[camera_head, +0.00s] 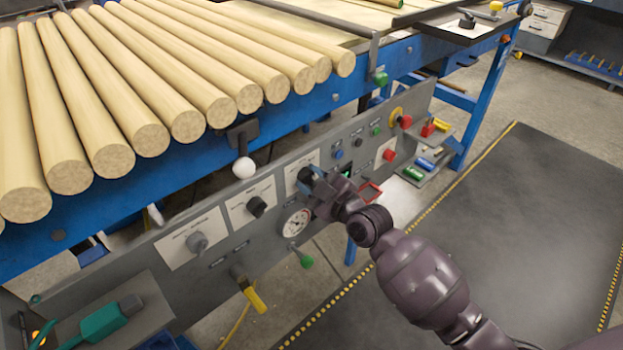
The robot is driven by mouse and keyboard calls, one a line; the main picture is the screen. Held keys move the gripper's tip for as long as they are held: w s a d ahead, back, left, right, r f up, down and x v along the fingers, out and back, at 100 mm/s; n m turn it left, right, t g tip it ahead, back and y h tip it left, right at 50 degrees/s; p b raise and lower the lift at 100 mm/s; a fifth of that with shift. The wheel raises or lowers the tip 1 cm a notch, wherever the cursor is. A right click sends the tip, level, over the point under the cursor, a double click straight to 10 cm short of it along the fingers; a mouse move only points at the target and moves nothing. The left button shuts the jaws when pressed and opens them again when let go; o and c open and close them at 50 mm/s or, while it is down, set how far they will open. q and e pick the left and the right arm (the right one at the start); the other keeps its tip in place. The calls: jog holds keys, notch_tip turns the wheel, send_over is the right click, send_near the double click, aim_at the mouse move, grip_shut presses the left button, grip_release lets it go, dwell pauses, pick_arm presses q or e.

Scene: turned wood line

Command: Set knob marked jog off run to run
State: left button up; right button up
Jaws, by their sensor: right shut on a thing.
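A long grey control panel (225,258) runs along the front of the blue wood line. It carries a grey knob (197,243) on a white plate, a black knob (257,207) on a second plate, and a third dark knob (305,174) on a plate further right. My right gripper (314,183) is at this third knob and shut on it, and covers part of it and its plate. The plate markings are too small to read, so I cannot tell which setting the knob points to. My left gripper is out of view.
A round gauge (295,223) sits just below my right gripper. A red emergency button (405,121), small buttons and a red-framed part (370,192) are to the right. A white ball-ended lever (244,167) and a yellow handle (254,297) stick out. The dark floor mat (500,220) is clear.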

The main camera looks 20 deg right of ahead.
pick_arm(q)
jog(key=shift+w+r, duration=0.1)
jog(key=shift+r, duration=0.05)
pick_arm(e)
jog(key=shift+r+m, duration=0.1)
jog(key=shift+m, duration=0.2)
jog(key=shift+m+p, duration=0.3)
jog(key=shift+p, duration=0.05)
jog(key=m+p, duration=0.1)
jog(key=m, duration=0.2)
jog(key=shift+r, duration=0.1)
jog(key=m+p, duration=0.1)
jog(key=m, duration=0.2)
jog(key=shift+m, duration=0.3)
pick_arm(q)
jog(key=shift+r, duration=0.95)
pick_arm(e)
jog(key=shift+f+m, duration=0.2)
jog(key=shift+m, duration=0.3)
jog(key=o, duration=0.9)
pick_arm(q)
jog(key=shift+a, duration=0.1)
